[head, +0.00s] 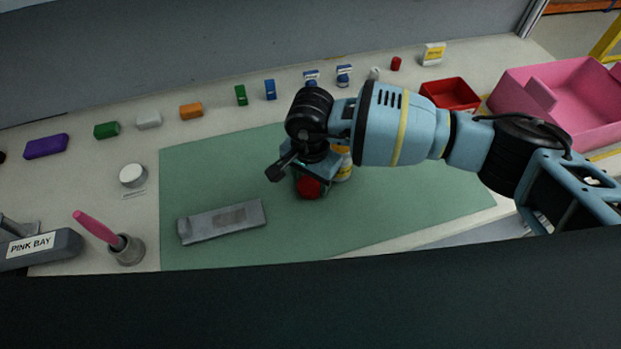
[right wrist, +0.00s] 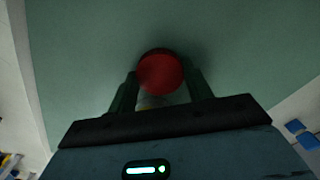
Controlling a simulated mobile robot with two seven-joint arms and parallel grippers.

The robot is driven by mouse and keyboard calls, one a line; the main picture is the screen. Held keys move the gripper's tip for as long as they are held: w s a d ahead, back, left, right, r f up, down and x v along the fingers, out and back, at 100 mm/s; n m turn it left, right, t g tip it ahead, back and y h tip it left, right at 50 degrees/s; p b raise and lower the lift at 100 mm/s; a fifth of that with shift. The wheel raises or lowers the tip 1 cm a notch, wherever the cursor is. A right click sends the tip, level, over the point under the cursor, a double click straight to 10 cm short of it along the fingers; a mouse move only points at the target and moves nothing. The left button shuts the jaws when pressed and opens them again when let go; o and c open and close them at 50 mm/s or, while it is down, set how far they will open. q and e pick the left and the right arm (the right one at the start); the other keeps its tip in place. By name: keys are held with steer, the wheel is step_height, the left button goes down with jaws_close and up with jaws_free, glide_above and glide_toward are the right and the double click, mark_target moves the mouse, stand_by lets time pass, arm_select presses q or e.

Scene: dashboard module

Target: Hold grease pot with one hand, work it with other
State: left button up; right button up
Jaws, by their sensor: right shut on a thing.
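A red round thing (head: 308,187), perhaps the grease pot or its lid, is under my right gripper (head: 300,180) over the green mat (head: 400,200). In the right wrist view the red round face (right wrist: 160,72) shows between the two dark fingers of my right gripper (right wrist: 160,85), which is shut on it. A white container with a yellow band (head: 343,165) shows just behind the gripper in the head view, partly hidden; I cannot tell whether it belongs to the red thing. My left gripper is not in view.
A grey metal plate (head: 222,221) lies on the mat. A pink-handled brush (head: 97,230) stands in a grey cup at the left, near a white round pot (head: 132,175). Small coloured blocks line the back. A red tray (head: 450,94) and pink bin (head: 560,105) stand right.

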mark_target(310, 185)
steer(key=shift+f, duration=0.1)
steer(key=shift+f, duration=0.15)
steer(key=o, duration=1.1)
steer(key=shift+r, duration=0.55)
step_height(310, 185, up, 11)
steer(key=shift+r, duration=0.2)
